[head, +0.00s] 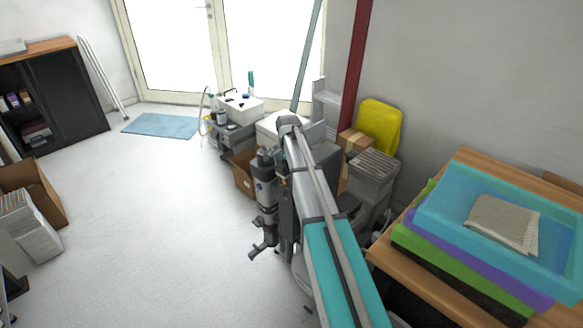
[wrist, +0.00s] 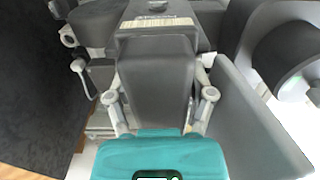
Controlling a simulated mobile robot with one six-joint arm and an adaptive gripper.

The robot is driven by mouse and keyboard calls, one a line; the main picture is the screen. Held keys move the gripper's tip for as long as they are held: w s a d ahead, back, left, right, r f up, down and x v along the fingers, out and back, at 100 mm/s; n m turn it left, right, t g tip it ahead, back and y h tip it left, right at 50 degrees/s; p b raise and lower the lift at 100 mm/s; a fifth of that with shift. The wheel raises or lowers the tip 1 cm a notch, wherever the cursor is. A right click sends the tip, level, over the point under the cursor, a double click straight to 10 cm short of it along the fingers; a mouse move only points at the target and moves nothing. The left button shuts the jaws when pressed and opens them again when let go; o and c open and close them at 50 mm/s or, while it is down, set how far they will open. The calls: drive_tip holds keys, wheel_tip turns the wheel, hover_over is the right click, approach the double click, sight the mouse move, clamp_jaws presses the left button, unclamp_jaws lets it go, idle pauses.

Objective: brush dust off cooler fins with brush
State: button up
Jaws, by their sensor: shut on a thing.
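In the wrist view my gripper (wrist: 160,68) has its two grey fingers on either side of a dark grey block (wrist: 157,85), which I take for the brush. A pale ribbed strip (wrist: 158,26) shows at the block's far end; I cannot tell whether it is bristles or something behind. In the head view my gripper (head: 263,250) hangs below the bent arm, left of the crowded equipment, too small to show what it holds. I cannot pick out the cooler fins or their dust with certainty; my arm hides part of the equipment.
A wooden table (head: 430,285) with coloured trays (head: 450,185) stands at the right. A grey box (head: 372,168) and a yellow thing (head: 379,125) are by the wall. A cardboard box (head: 245,175) is left of the arm. The floor (head: 150,230) at centre left is free.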

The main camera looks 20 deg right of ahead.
drive_tip(key=shift+s+a, duration=0.1)
drive_tip(key=shift+a, duration=0.1)
wheel_tip(320, 180, up, 6)
drive_tip(key=p, duration=0.6)
drive_tip(key=shift+d, duration=0.1)
idle(0.6)
drive_tip(key=shift+r+p, duration=1.45)
drive_tip(key=shift+p, duration=0.1)
drive_tip(key=shift+r+p, duration=1.55)
drive_tip(key=shift+f, duration=0.15)
drive_tip(key=shift+s+d+f+b, duration=0.1)
drive_tip(key=shift+d+f+b, duration=0.2)
drive_tip(key=shift+f+b, duration=0.35)
drive_tip(key=shift+d+f+b, duration=0.25)
drive_tip(key=shift+f+b, duration=0.35)
drive_tip(key=shift+b, duration=0.1)
drive_tip(key=shift+s+d+f+b, duration=0.1)
drive_tip(key=shift+d+f+b, duration=0.2)
drive_tip(key=shift+f+b, duration=0.35)
